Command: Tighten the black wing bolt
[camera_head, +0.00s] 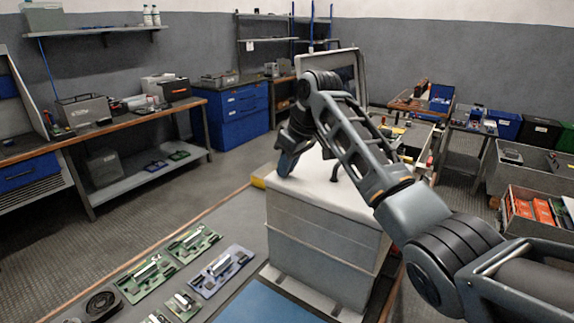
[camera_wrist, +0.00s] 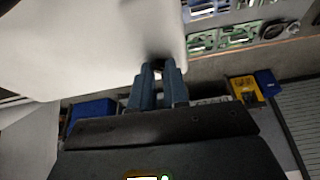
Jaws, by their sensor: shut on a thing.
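My gripper (camera_head: 287,166) is at the left back edge of the white top of a grey cabinet (camera_head: 322,245). In the wrist view its two blue-grey fingers (camera_wrist: 158,84) are close together on a small dark thing, which looks like the black wing bolt (camera_wrist: 158,66). The bolt is at the edge of the white surface (camera_wrist: 80,45). Most of it is hidden between the fingers, so its shape and how far it is screwed in cannot be told. In the head view the fingers and my arm hide the bolt.
A small dark fitting (camera_head: 333,172) stands on the cabinet top, and a raised panel (camera_head: 345,68) is behind my arm. Green circuit boards (camera_head: 193,241) lie on the bench at the front left. A yellow block (camera_wrist: 246,90) is right of my fingers. The floor to the left is clear.

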